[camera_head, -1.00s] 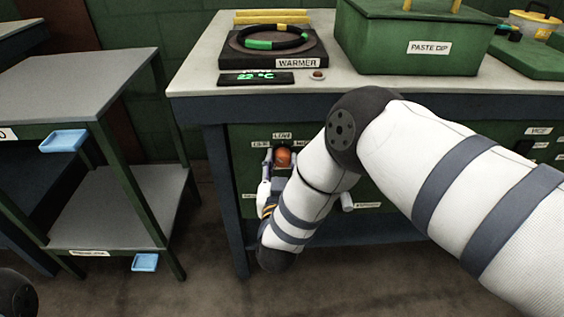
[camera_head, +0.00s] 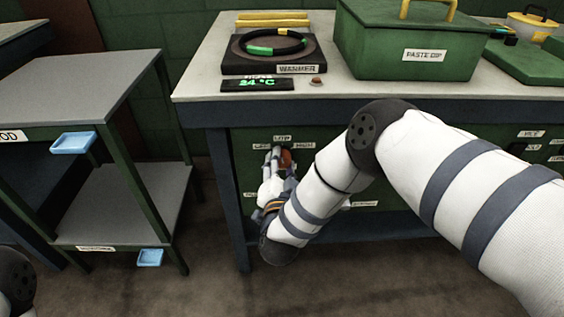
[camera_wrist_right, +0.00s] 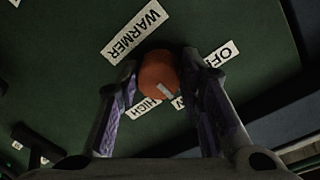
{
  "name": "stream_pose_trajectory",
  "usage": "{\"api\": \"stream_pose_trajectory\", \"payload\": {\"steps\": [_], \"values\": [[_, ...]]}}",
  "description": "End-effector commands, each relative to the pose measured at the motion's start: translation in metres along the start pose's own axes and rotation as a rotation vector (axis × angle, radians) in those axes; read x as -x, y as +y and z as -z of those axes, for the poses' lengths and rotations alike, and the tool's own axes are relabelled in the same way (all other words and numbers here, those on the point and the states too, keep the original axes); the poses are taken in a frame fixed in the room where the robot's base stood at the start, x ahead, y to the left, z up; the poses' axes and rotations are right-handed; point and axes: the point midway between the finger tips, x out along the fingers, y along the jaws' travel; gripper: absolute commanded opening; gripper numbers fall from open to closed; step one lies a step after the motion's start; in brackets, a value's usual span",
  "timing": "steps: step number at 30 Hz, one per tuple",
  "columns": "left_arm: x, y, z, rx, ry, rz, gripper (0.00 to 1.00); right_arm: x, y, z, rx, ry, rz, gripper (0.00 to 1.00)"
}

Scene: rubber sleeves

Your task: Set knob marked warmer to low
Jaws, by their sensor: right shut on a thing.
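The warmer knob (camera_wrist_right: 156,70) is round and orange-red, on the green cabinet front; a sliver also shows in the head view (camera_head: 286,159). In the right wrist view, the knob's pale pointer faces a mostly hidden label ending in "W", between HIGH (camera_wrist_right: 149,104) and OFF (camera_wrist_right: 213,58). The WARMER label (camera_wrist_right: 134,31) is on the opposite side. In the head view, LOW (camera_head: 282,138) is above the knob. My right gripper (camera_wrist_right: 158,78) is shut on the knob, one finger each side. My left gripper is out of view.
The warmer plate (camera_head: 268,61) with a ring and a 24 °C display (camera_head: 257,84) stands on the bench (camera_head: 330,90) above the knob. A green PASTE DIP box (camera_head: 422,55) is to the right. A grey shelf table (camera_head: 70,85) stands left.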

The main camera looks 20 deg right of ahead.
Motion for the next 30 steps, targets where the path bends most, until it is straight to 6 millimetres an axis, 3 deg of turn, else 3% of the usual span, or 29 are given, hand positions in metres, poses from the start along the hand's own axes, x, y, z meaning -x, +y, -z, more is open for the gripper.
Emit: {"api": "stream_pose_trajectory", "payload": {"steps": [21,22,24,30], "values": [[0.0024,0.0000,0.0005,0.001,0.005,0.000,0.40,0.0004,-0.0006,-0.0006,-0.071,-0.008,0.002,0.06],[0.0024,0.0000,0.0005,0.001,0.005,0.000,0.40,0.0004,-0.0007,-0.0006,-0.071,-0.008,0.002,0.38],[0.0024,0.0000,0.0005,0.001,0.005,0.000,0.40,0.0004,-0.0006,-0.0006,-0.071,-0.008,0.002,0.54],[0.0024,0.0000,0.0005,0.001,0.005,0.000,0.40,0.0002,-0.0004,-0.0003,-0.071,-0.007,0.001,0.54]]}}
